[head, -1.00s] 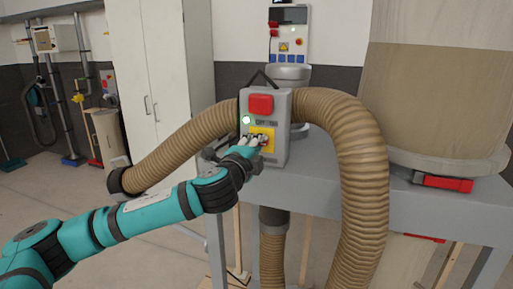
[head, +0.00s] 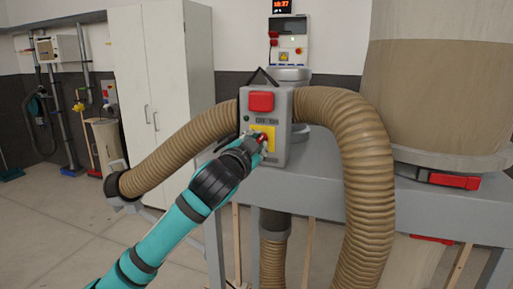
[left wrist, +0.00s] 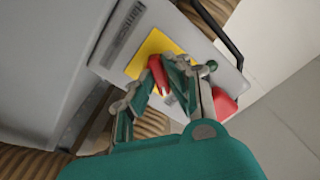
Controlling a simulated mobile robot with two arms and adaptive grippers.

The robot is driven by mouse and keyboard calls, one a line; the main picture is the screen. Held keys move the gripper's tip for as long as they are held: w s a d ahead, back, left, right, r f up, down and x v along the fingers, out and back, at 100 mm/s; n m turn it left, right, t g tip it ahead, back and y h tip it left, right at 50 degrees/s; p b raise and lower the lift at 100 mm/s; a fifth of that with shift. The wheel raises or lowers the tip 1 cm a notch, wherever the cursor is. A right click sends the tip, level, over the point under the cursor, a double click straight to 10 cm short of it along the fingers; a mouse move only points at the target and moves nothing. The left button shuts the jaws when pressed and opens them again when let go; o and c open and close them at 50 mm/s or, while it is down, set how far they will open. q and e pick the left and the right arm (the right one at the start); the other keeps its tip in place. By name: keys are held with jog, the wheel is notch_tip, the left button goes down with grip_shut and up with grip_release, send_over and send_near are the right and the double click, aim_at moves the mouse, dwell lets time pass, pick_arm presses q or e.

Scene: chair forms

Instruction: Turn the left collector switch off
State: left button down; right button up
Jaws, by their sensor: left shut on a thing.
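The collector switch box (head: 283,147) is a grey box with a big red button (head: 260,102) on top and a yellow plate (head: 269,130) below it. A red knob (head: 262,138) sits on the yellow plate, partly hidden by my gripper. My left gripper (head: 254,144) reaches it from the lower left and is shut on the knob. In the left wrist view the red knob (left wrist: 157,72) is between the fingers, in front of the yellow plate (left wrist: 148,48). The small indicator lamp (head: 246,119) on the box is dark. My right gripper is not in view.
Thick brown ribbed hoses (head: 356,150) arch out on both sides of the box. A grey frame (head: 437,205) carries a large drum (head: 438,90) at the right. A white cabinet (head: 160,95) stands behind left.

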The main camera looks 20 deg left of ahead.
pick_arm(q)
jog(key=shift+n, duration=3.4)
jog(key=c, duration=1.3)
grip_release()
jog(key=shift+c, duration=0.2)
jog(key=shift+s, duration=0.1)
jog(key=s, duration=1.1)
jog(key=shift+s+a, duration=0.2)
jog(key=shift+s, duration=0.2)
